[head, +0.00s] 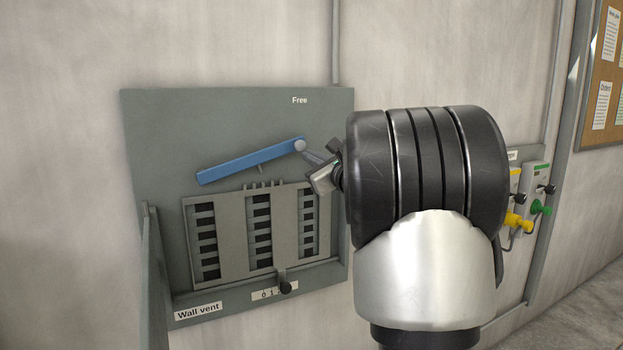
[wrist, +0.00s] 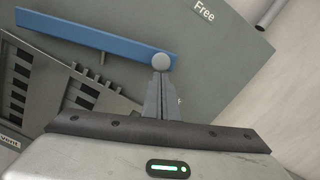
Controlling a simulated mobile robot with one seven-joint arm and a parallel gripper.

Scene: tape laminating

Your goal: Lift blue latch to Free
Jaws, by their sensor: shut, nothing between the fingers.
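The blue latch (head: 250,160) is a flat bar on the grey wall panel (head: 155,140), above the vent slats. It is tilted, with its right end higher, where a round grey knob or pivot (head: 300,146) sits. The label Free (head: 300,100) is above that right end. My gripper (head: 312,155) is shut and empty, its fingertips at or just in front of the round grey part; I cannot tell if they touch. In the wrist view the latch (wrist: 100,37) runs to the left from the round part (wrist: 162,62), with the fingertips (wrist: 161,76) right below it.
The slatted wall vent (head: 232,236) with a small black knob (head: 285,287) is below the latch. A grey side plate (head: 153,255) stands out at the panel's left. Yellow and green fittings (head: 525,215) are on the wall to the right, partly behind my arm.

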